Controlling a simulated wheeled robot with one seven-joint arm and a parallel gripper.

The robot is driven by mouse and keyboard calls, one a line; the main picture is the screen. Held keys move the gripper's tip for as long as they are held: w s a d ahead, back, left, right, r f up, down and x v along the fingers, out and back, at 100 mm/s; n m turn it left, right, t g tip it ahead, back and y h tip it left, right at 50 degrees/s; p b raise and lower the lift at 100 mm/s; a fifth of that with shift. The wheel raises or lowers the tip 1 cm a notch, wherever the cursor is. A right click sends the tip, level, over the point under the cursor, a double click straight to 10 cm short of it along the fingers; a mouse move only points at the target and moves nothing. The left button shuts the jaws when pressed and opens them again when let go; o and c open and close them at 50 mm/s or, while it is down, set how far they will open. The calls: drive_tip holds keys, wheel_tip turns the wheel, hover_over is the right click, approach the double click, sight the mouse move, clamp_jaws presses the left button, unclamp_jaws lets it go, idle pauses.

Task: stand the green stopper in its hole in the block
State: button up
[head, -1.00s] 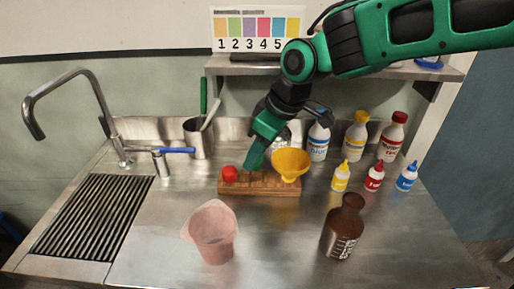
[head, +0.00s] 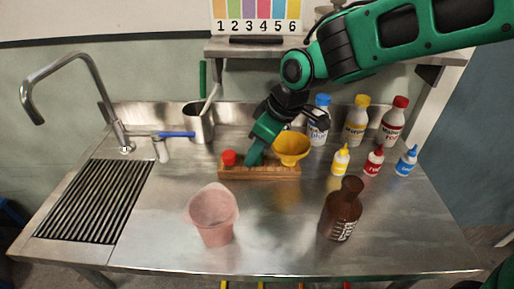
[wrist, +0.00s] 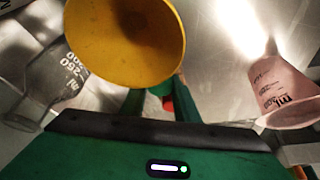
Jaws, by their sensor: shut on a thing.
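The wooden block (head: 232,175) lies in the middle of the steel counter. A red stopper (head: 229,158) stands at its left end, and a yellow funnel (head: 291,147) sits at its right end. My gripper (head: 254,158) points down at the block, between the red stopper and the funnel. In the wrist view the funnel (wrist: 125,40) covers much of the space before the fingers. I cannot see the hole or whether the stopper is in it.
A pink beaker (head: 212,217) and a brown bottle (head: 341,210) stand in front of the block. Small dropper bottles (head: 373,161) and larger bottles (head: 355,122) stand at right. A steel pot (head: 199,124) and the tap are at left.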

drive_tip(key=shift+s+d+f, duration=0.15)
drive_tip(key=shift+f, duration=0.25)
drive_tip(key=o, duration=1.1)
drive_tip(key=shift+f, duration=0.1)
drive_tip(key=shift+s, duration=0.25)
drive_tip(key=w+v, duration=0.1)
drive_tip(key=v, duration=1)
drive_tip(key=shift+r, duration=0.35)
drive_tip(key=shift+w, duration=0.15)
